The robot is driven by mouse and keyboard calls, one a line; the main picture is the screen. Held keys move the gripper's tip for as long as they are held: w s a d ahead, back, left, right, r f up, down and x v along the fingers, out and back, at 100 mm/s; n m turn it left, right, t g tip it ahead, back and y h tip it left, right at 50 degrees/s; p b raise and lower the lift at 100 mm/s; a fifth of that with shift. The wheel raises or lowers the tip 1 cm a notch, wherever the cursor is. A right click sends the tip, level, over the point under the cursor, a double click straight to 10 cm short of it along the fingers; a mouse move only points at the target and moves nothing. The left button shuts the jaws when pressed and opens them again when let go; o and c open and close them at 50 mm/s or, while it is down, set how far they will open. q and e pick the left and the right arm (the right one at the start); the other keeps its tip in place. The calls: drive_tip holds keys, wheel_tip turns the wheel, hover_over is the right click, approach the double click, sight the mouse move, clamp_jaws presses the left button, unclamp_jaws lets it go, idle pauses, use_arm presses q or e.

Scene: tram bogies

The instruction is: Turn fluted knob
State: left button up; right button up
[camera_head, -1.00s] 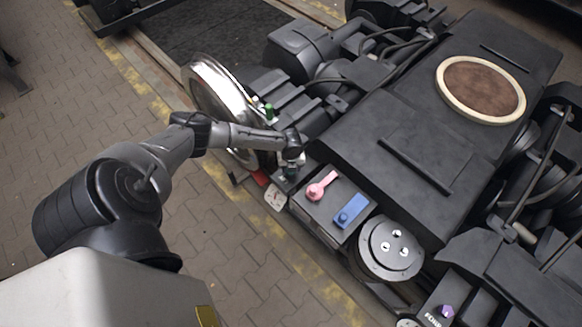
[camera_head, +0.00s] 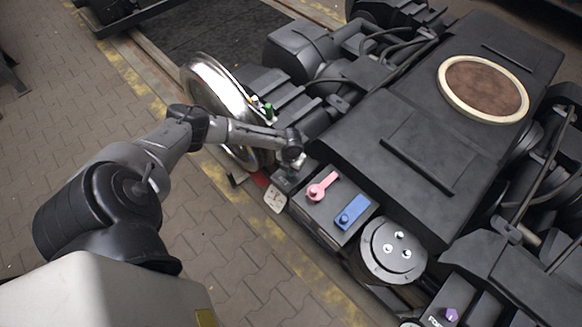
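My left gripper (camera_head: 287,174) points down at the near left corner of the bogie, beside the panel with the pink lever. The gripper is small and dark here, and its fingers cannot be made out. A fluted knob cannot be clearly made out; whatever is under the gripper is hidden by it. A small purple knob (camera_head: 452,314) stands on a dark box at the lower right, far from the gripper. My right gripper is not in view.
Near the gripper are a pink lever (camera_head: 320,188), a blue handle (camera_head: 350,214), a white dial plate (camera_head: 275,200) and a red part (camera_head: 260,179). A shiny wheel (camera_head: 217,95) stands behind the forearm. A round disc (camera_head: 393,250) lies right. The paved floor at left is clear.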

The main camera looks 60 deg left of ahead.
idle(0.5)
use_arm(q)
drive_tip(key=o, duration=0.9)
drive_tip(key=shift+o, duration=0.2)
wheel_tip(320, 180, up, 14)
drive_tip(key=p, duration=0.4)
drive_tip(key=shift+p, duration=0.4)
drive_tip(key=shift+f, duration=0.1)
